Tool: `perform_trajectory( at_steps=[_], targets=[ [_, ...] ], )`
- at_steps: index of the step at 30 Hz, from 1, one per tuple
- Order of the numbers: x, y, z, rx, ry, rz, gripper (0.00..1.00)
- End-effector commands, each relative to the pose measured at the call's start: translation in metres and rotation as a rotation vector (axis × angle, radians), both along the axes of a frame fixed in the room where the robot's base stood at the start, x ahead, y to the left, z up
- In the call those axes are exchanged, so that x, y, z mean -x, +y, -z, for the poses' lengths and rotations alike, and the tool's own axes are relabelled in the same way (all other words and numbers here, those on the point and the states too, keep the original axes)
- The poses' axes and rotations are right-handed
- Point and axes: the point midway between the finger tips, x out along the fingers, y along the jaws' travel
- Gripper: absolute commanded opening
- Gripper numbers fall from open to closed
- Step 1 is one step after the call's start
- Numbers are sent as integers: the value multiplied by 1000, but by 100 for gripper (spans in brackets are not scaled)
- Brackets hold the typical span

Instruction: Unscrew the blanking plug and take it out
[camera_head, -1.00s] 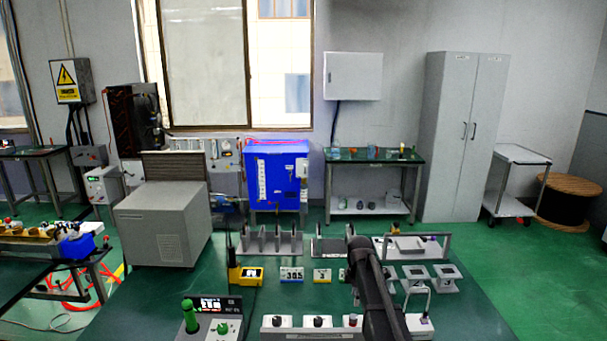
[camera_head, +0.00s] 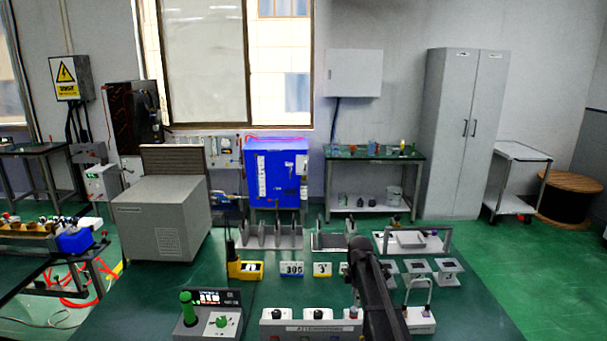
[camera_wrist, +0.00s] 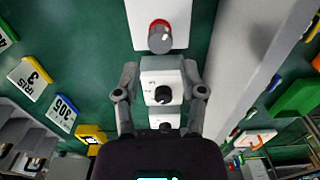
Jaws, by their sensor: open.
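A white control block (camera_head: 312,326) with a row of knobs stands at the front of the green bench in the head view. In the wrist view, a grey round cap with a red collar (camera_wrist: 160,38) sits on a white block ahead of my gripper (camera_wrist: 160,70). It may be the blanking plug, but I cannot tell for sure. My gripper's two fingers are apart and empty, on either side of a white block with a black knob (camera_wrist: 163,95). The fingers are not seen touching it. My arm hides part of the bench, and my fingertips do not show in the head view.
A grey device with a green handle (camera_head: 188,309) stands to the left. A yellow meter (camera_head: 246,270), number tags (camera_head: 291,269) and grey racks (camera_head: 271,236) lie behind. A looped-handle unit (camera_head: 421,320) stands close right of my arm.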

Motion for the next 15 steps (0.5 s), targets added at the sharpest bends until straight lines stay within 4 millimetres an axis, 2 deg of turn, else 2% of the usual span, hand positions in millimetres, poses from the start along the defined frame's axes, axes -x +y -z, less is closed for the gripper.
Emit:
perform_trajectory(
  at_steps=[1, 15],
  targets=[
    [0, 0, 9, 0, 0, 0, 53],
    [0, 0, 46, 0, 0, 0, 53]
  ],
)
